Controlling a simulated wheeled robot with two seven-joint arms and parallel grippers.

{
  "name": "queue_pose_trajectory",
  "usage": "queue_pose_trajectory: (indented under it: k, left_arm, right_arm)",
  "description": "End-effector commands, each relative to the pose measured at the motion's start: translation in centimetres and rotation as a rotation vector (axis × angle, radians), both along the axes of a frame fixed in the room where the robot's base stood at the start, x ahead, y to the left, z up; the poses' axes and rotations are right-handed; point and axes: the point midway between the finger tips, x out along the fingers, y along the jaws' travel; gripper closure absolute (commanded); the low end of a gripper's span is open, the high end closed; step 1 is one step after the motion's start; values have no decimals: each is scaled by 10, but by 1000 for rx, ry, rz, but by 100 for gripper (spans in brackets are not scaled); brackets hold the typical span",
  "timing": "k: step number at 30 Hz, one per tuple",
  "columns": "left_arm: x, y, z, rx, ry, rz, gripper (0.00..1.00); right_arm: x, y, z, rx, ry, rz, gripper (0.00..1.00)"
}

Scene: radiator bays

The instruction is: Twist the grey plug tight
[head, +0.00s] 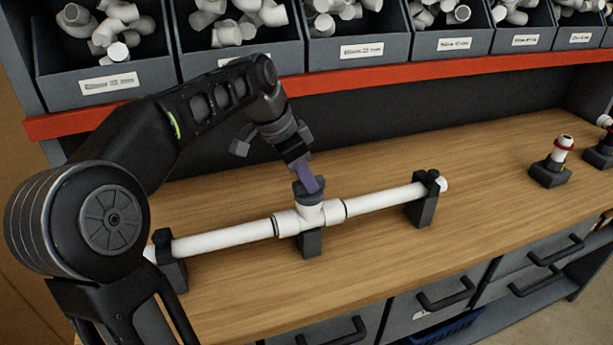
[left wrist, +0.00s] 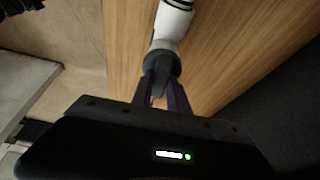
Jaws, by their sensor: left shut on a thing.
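The grey plug (head: 303,190) sits at the top of the upright branch of a white pipe tee (head: 313,213). My left gripper (head: 310,182) comes down on the plug from above, its purple fingers shut on it. In the left wrist view the grey plug (left wrist: 161,68) shows between the two fingers (left wrist: 162,90), with the white tee branch (left wrist: 172,22) beyond it. The fingers hide part of the plug, and I cannot tell how deep it sits. My right gripper is not in view.
A white pipe (head: 225,239) runs through the tee and rests on dark supports (head: 424,203) on the wooden bench (head: 390,260). A small stand with a white fitting (head: 562,146) is at the right. Grey bins (head: 245,45) of fittings line a red-edged shelf behind. The front bench is clear.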

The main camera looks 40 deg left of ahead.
Motion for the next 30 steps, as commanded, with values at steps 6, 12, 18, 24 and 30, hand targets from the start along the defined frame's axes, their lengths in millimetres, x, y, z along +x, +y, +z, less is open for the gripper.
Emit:
queue_pose_trajectory:
  k: [6, 12, 18, 24, 30]
  left_arm:
    - [0, 1, 0, 1, -1, -63, 100]
    - [0, 1, 0, 1, 0, -78, 100]
    - [0, 1, 0, 1, 0, -78, 100]
    - [0, 1, 0, 1, 0, -78, 67]
    - [0, 1, 0, 2, 0, -76, 58]
  right_arm:
    - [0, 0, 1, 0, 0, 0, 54]
    - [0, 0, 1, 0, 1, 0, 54]
    - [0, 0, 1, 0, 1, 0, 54]
    - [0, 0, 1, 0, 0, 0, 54]
    - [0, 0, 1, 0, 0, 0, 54]
